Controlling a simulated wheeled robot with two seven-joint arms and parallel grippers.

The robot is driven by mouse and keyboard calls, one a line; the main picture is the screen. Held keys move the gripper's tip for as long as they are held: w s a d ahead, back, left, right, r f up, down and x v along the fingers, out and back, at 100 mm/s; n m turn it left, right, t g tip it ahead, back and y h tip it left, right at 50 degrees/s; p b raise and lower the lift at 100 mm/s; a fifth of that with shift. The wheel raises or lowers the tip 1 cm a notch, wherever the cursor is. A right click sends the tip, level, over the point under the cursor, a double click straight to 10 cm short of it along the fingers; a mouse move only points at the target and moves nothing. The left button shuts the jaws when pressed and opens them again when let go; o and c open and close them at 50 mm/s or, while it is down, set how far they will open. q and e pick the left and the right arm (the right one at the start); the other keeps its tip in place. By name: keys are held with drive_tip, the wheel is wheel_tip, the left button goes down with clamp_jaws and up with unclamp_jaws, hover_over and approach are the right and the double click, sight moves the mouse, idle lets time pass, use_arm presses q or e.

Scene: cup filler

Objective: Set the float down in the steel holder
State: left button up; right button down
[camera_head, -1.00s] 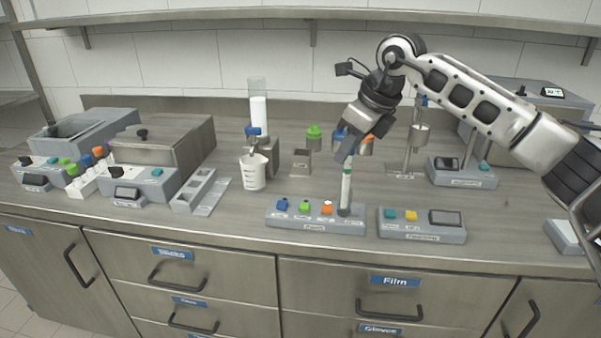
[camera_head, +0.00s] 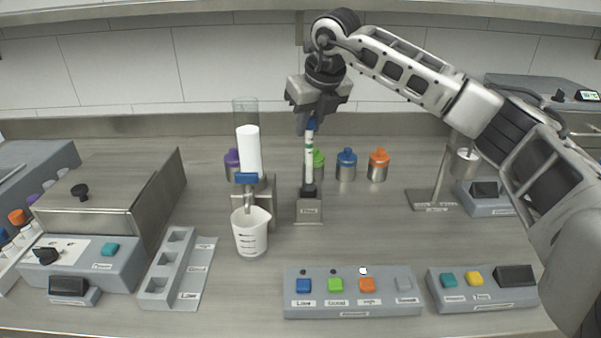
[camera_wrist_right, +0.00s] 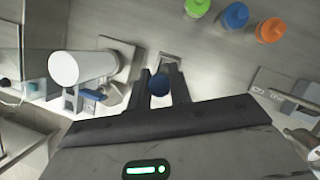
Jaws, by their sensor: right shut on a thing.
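The float (camera_head: 309,160) is a slim upright white tube with a green band, a blue top and a dark lower end. My right gripper (camera_head: 311,121) is shut on its blue top, which also shows between the fingers in the right wrist view (camera_wrist_right: 159,84). The steel holder (camera_head: 309,211) is a small labelled block at the middle of the bench, directly below the float. The float's dark end is at the holder's top; I cannot tell whether it is inside or just above. The holder shows partly behind the fingers in the wrist view. My left gripper is out of view.
A dispenser with a clear column (camera_head: 246,115) and a white measuring cup (camera_head: 250,232) stand close left of the holder. Capped purple, green, blue (camera_head: 346,165) and orange (camera_head: 378,165) jars stand behind. A button console (camera_head: 353,306) lies in front, with clear bench between.

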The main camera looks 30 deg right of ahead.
sight(311, 150)
drive_tip(key=f, duration=0.3)
drive_tip(key=shift+s, duration=0.25)
drive_tip(key=shift+f, duration=0.3)
wheel_tip(311, 150, down, 3)
drive_tip(key=shift+f+p, duration=0.1)
drive_tip(key=shift+p, duration=0.3)
drive_tip(key=shift+w+f, duration=0.1)
drive_tip(key=shift+f, duration=0.35)
drive_tip(key=c, duration=1.3)
unclamp_jaws()
drive_tip(key=shift+r, duration=0.1)
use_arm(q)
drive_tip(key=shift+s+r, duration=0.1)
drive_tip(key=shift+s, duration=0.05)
